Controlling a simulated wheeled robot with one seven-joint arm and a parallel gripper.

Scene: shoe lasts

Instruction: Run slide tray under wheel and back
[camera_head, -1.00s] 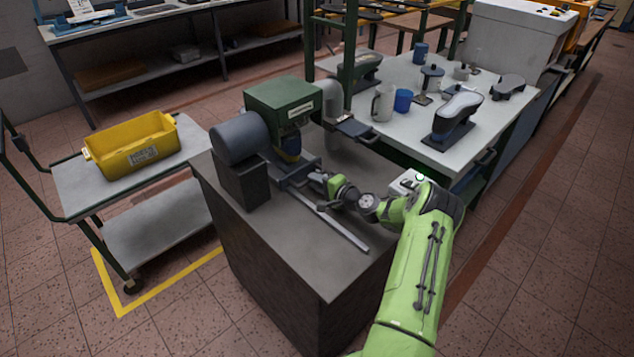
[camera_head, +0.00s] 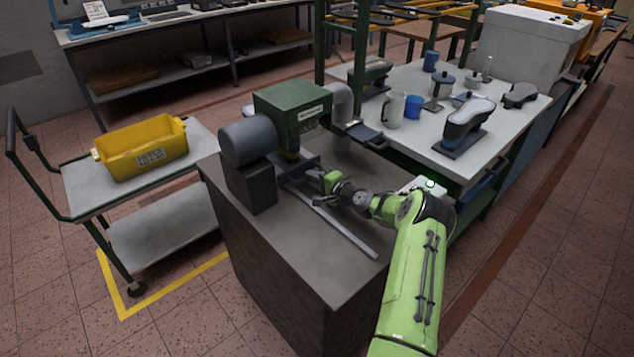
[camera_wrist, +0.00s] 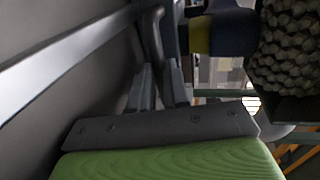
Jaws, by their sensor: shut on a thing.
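The green grinding machine (camera_head: 292,108) stands on a dark block, with a grey motor at its left. The slide tray (camera_head: 300,168) is a dark grey piece under the machine head, at the inner end of a long flat rail (camera_head: 345,232). My gripper (camera_head: 320,183) is at the tray's near side, low over the block. In the wrist view, its fingers (camera_wrist: 160,92) are closed around a dark upright handle (camera_wrist: 153,38). A rough, knobbly grey wheel (camera_wrist: 288,45) shows close at upper right, beside a blue and yellow part. The tray's contact with the wheel is hidden.
A white bench (camera_head: 455,95) with mugs and shoe lasts stands right of the block. A yellow bin (camera_head: 145,150) sits on a trolley at left. The block's front top is clear apart from the rail.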

